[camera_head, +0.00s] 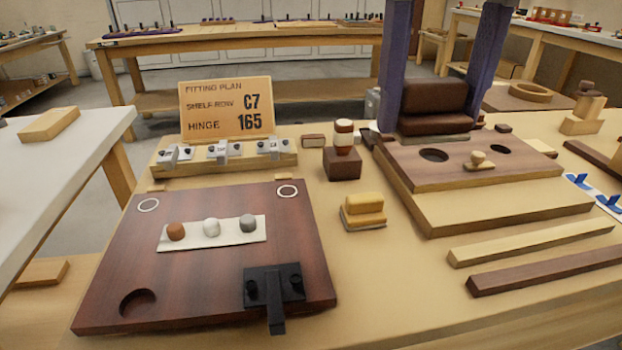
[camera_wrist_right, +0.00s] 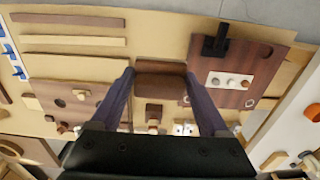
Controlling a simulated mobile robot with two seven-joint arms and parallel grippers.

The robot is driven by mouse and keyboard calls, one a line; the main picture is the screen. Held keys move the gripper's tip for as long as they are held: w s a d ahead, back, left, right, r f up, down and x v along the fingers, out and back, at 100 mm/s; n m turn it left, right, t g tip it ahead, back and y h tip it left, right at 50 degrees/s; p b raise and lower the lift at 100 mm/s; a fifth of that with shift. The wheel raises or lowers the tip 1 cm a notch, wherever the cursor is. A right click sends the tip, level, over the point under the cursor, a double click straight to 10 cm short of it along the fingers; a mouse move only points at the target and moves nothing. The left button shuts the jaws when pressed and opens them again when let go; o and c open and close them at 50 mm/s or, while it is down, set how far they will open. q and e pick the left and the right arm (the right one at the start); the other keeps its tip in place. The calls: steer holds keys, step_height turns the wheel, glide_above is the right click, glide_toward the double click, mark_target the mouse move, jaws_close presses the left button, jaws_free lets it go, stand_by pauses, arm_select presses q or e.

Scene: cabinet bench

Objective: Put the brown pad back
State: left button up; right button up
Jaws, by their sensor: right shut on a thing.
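The brown pad (camera_head: 433,98) is a dark brown two-part block with a thin greyish base. My right gripper (camera_head: 440,105) comes down from the top of the head view, its purple fingers on either side of the pad and shut on it. The pad appears at the back left edge of the light-brown door panel with holes (camera_head: 470,165); I cannot tell whether it touches anything below. In the right wrist view the pad (camera_wrist_right: 160,80) sits between the fingertips (camera_wrist_right: 160,85). My left gripper is not in view.
A yellow pad (camera_head: 363,210) on a grey base stands mid-bench. A dark block with a banded peg (camera_head: 342,160) is left of my gripper. A dark red door panel (camera_head: 215,270) with a black hinge (camera_head: 274,290) lies front left. Two strips (camera_head: 530,242) lie at right. Front middle is bare.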

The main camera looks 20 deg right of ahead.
steer(key=b, duration=0.2)
glide_above(390, 281)
step_height(390, 281, down, 16)
steer(key=shift+r, duration=0.1)
step_height(390, 281, down, 4)
steer(key=shift+f+b, duration=0.2)
steer(key=shift+b, duration=0.35)
steer(key=shift+r, duration=0.1)
steer(key=o, duration=1.3)
steer(key=shift+o, duration=0.2)
